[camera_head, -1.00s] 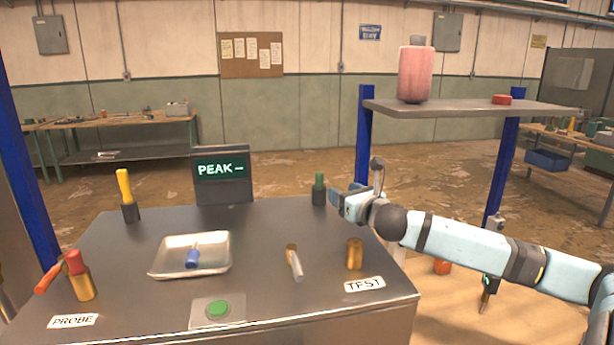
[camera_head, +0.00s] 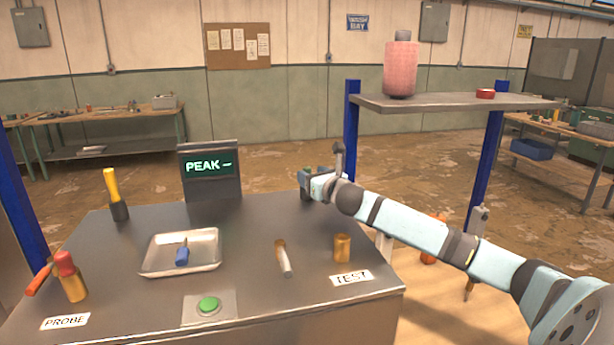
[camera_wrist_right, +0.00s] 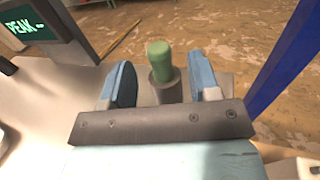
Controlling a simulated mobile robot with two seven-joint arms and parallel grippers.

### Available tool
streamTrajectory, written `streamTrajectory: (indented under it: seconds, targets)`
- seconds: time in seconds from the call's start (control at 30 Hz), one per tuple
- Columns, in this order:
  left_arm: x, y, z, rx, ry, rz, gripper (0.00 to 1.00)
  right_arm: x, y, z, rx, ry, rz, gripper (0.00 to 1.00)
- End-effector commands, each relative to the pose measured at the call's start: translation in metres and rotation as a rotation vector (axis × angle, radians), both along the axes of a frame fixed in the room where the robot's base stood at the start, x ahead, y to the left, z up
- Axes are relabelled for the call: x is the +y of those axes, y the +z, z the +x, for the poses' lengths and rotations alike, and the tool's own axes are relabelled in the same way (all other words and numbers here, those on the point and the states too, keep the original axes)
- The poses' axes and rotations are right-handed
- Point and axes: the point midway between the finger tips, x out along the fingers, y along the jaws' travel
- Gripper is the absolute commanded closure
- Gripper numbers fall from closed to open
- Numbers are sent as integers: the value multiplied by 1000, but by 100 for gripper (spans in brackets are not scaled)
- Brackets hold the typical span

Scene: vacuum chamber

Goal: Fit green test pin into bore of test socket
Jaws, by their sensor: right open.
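The green test pin (camera_wrist_right: 160,60) stands upright in a dark grey holder (camera_wrist_right: 166,88) in the right wrist view. My right gripper (camera_wrist_right: 162,82) is open, with one finger on each side of the pin and holder. In the head view, my right gripper (camera_head: 304,182) is at the back right of the metal bench and covers nearly all of the pin. The test socket (camera_head: 342,249) is a brass cylinder behind the TEST label, nearer the front right. Its bore cannot be made out.
A yellow-handled pin (camera_head: 112,187) is in a dark holder at back left. A tray (camera_head: 150,268), green button (camera_head: 209,304), loose rod (camera_head: 284,258) and PEAK display (camera_head: 208,167) share the bench. A shelf (camera_head: 440,103) rises at right.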

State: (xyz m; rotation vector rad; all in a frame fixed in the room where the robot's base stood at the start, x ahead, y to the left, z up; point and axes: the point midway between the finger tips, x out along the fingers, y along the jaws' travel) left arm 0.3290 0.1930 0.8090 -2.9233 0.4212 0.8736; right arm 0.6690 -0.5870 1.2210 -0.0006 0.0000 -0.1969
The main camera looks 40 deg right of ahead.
Motion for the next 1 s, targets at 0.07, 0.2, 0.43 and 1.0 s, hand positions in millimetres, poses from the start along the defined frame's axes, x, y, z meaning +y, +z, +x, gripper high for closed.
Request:
streamTrajectory:
  seconds: [0.07, 0.2, 0.43, 1.0]
  targets:
    - [0, 5, 0, 0, 0, 0, 15, -2, 4, 10, -3, -2, 4, 44]
    - [0, 11, 0, 1, 0, 0, 15, -6, 5, 31, -3, -2, 5, 44]
    - [0, 12, 0, 2, 0, 1, 15, -10, 3, 47, 0, 0, 1, 44]
    - [1, 10, -1, 6, 0, 2, 15, -10, 2, 46, 0, 0, 0, 98]
